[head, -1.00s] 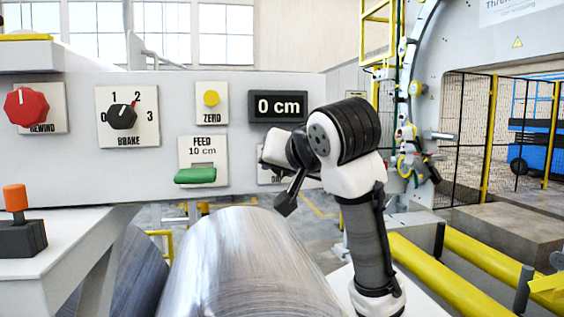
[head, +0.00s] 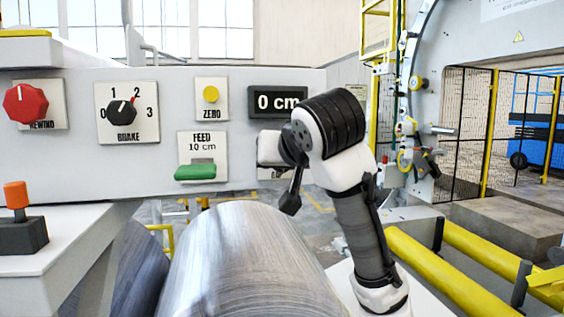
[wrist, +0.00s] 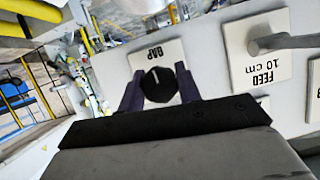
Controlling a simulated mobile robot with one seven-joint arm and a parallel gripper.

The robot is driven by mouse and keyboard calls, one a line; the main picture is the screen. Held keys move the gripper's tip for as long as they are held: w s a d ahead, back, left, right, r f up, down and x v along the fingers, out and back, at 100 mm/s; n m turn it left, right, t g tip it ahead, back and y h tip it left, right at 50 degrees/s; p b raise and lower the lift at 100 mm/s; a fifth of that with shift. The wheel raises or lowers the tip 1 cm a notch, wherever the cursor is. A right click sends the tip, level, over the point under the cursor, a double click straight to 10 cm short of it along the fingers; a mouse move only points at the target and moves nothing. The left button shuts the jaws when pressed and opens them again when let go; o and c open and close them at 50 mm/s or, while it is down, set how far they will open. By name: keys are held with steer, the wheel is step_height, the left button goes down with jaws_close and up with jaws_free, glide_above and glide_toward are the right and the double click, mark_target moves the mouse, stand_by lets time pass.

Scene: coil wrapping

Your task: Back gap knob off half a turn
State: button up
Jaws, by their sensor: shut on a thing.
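The gap knob is a round black knob (wrist: 159,84) with a pale pointer line, on a white plate labelled GAP (wrist: 143,53). In the wrist view, my gripper (wrist: 160,90) has one dark finger on each side of the knob and is shut on it. In that view the pointer line runs close to upright, tilted a little. In the head view my own arm and wrist cover the knob, and only a bit of its plate (head: 278,176) shows under the display.
The panel (head: 225,100) also carries a 0 cm display (head: 277,103), a yellow ZERO button (head: 211,94), a green FEED lever (head: 195,172), a BRAKE dial (head: 121,113) and a red REWIND knob (head: 26,104). A metal coil (head: 245,260) lies below my arm. Yellow rails (head: 440,276) are at right.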

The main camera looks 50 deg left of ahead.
steer(key=o, duration=1)
steer(key=shift+a, duration=0.1)
steer(key=b+v, duration=0.4)
steer(key=v, duration=1)
steer(key=shift+w+f, duration=0.1)
